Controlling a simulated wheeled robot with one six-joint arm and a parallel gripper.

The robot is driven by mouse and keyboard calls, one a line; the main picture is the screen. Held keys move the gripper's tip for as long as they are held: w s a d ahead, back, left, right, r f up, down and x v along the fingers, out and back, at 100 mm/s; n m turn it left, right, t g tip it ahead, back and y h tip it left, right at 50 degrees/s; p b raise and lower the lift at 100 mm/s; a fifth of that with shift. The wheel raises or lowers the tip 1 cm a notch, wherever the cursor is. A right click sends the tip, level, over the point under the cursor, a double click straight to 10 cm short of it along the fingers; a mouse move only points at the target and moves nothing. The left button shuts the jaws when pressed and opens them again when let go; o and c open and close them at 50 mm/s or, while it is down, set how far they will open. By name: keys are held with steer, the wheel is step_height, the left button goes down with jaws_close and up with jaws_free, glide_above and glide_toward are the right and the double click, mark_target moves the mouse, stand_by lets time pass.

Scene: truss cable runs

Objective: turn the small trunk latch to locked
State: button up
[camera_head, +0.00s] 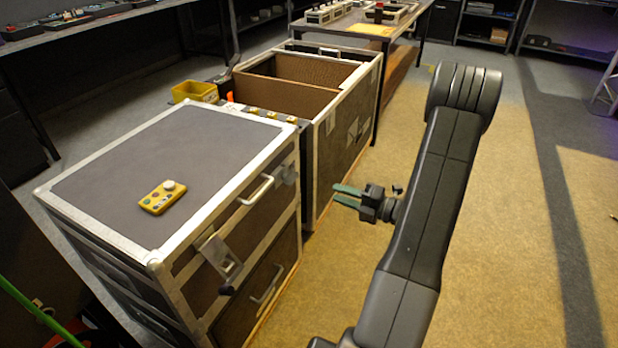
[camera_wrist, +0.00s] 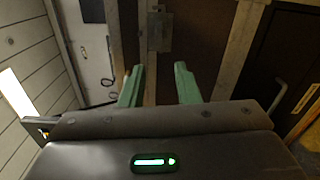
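The small trunk (camera_head: 150,165) is a closed case with a grey top and metal edges, at the left in the head view. A metal latch with a dark lever (camera_head: 220,260) hangs at its near front corner, tilted out from the face. A second metal plate (camera_head: 286,174) sits by the far end of the top handle. My gripper (camera_head: 338,196) has green fingers, stands apart from the trunk front and points towards it. In the wrist view my gripper (camera_wrist: 160,85) is open and empty. A metal plate (camera_wrist: 159,32) shows beyond the fingers; I cannot tell which fitting it is.
A yellow remote (camera_head: 163,197) lies on the trunk top. Handles (camera_head: 257,190) stick out from its front. A larger open trunk (camera_head: 350,120) stands behind, with a yellow bin (camera_head: 195,91) beside it. The tan floor (camera_head: 500,220) at the right is clear.

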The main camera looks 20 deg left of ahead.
mark_target(292, 176)
steer(key=a+b, duration=0.3)
steer(key=a, duration=1)
steer(key=shift+w+a, duration=0.15)
steer(key=shift+w, duration=0.3)
jaws_close()
